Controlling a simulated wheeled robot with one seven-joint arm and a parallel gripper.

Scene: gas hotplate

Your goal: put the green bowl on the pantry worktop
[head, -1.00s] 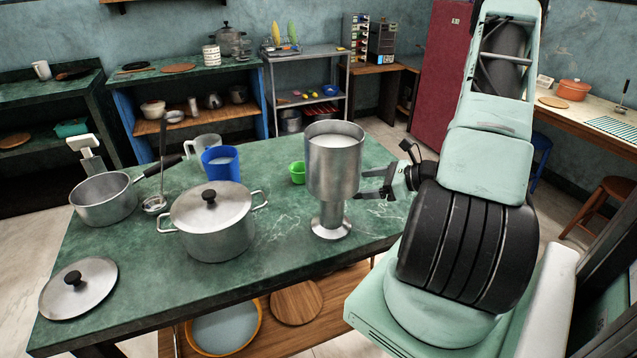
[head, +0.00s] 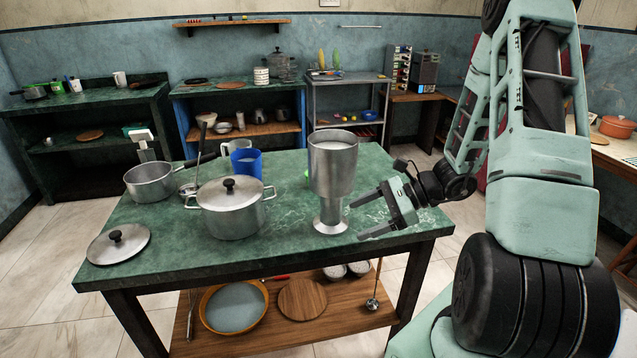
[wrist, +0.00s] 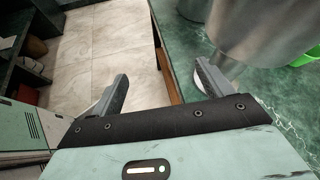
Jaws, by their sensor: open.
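The green bowl (head: 307,174) is on the green marble-look table (head: 290,240), mostly hidden behind a tall steel vessel (head: 333,170). Part of the bowl also shows at the right edge of the wrist view (wrist: 305,57). My gripper (head: 357,220) is open and empty, to the right of the steel vessel's foot and close to the table's front right side. In the wrist view my gripper (wrist: 161,72) has its fingers spread over the table edge and floor. The steel vessel stands between it and the bowl. I cannot tell which counter is the pantry worktop.
A lidded pot (head: 230,212), a saucepan (head: 150,182), a loose lid (head: 118,244) and a blue cup (head: 246,162) crowd the table's left half. Counters (head: 85,101) and a blue cabinet (head: 178,115) line the back wall. Open floor (head: 45,240) lies at left.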

